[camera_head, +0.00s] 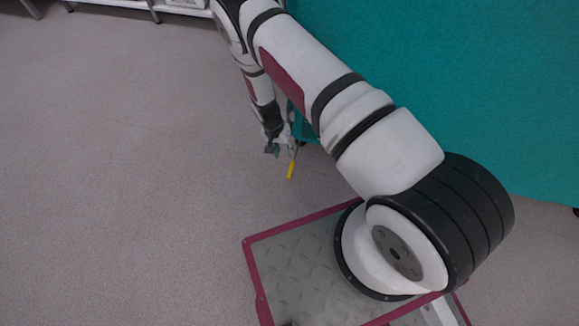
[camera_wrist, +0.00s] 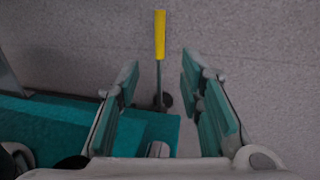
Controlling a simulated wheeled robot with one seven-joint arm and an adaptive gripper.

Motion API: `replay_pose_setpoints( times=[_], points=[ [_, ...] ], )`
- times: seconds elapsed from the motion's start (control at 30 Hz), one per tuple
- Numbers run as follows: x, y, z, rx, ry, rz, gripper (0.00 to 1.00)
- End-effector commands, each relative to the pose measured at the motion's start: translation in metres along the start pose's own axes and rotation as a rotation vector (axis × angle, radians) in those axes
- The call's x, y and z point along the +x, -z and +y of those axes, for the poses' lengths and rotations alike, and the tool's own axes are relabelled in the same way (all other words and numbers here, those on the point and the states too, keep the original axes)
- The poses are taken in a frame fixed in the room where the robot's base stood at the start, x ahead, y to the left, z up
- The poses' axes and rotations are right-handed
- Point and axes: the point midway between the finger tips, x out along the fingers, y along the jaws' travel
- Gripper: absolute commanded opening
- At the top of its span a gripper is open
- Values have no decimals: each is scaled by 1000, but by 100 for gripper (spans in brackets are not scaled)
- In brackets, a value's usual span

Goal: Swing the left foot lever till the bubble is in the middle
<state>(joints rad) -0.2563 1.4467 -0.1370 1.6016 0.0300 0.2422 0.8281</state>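The foot lever (camera_wrist: 160,38) has a yellow end on a thin grey rod. In the wrist view it points up the picture, its rod between the lines of my two fingers. My gripper (camera_wrist: 158,80) is open, with a clear gap between the teal finger pads and nothing gripped. In the head view the lever's yellow end (camera_head: 291,170) shows just below my gripper (camera_head: 279,150), low near the floor by the teal cabinet's corner. I cannot tell from these views how high my fingers are above the rod. No bubble level is visible.
The large teal cabinet (camera_head: 450,75) fills the upper right, and its teal lower part (camera_wrist: 50,130) lies beside my fingers in the wrist view. Open grey floor (camera_head: 120,180) spreads to the left. A white shelf (camera_head: 180,9) stands at the far back.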

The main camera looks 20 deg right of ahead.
Motion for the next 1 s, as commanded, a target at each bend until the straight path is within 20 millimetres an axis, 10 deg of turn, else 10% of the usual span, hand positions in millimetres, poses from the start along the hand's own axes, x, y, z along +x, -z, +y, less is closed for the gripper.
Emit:
replay_pose_setpoints(
  times=[0.5,1.0],
  points=[
    [100,-1,1,1,-1,-3,34],
    [123,0,0,0,0,-1,34]
  ],
)
